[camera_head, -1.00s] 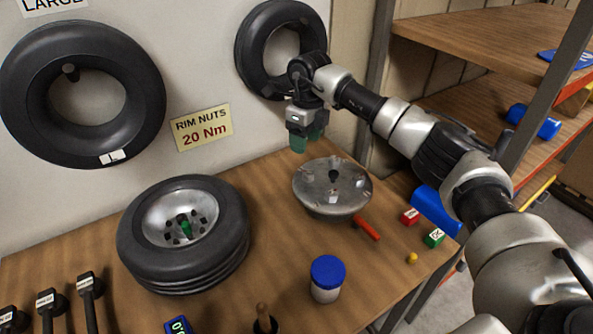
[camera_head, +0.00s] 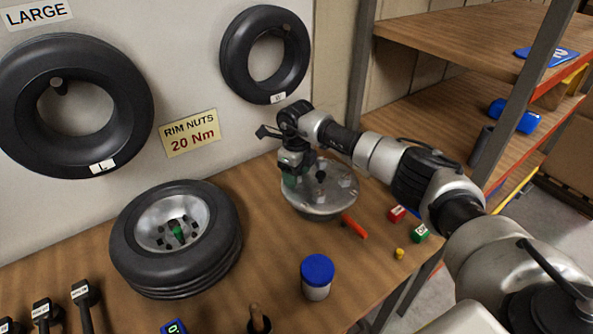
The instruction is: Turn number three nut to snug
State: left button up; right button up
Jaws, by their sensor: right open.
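A wheel with a black tyre and silver rim (camera_head: 152,221) lies flat on the wooden bench at the left. A green piece (camera_head: 178,232) stands at its hub, with dark nuts or holes around it; which is number three I cannot tell. A round metal dish (camera_head: 333,197) with a dark knob in the middle stands at the back right. My right gripper (camera_head: 291,178) is open, above the left edge of the dish; whether it touches anything I cannot tell. My left gripper is out of view.
Black tools (camera_head: 84,293) with labelled heads stand at the front left. A blue-lidded jar (camera_head: 316,277), an orange-red stick (camera_head: 354,226), a red block (camera_head: 396,214), a green block (camera_head: 419,233) and a small yellow piece (camera_head: 399,253) are on the bench. Shelves (camera_head: 468,118) stand at the right.

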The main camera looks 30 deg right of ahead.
jog(key=shift+c, duration=1.2)
jog(key=c, duration=0.7)
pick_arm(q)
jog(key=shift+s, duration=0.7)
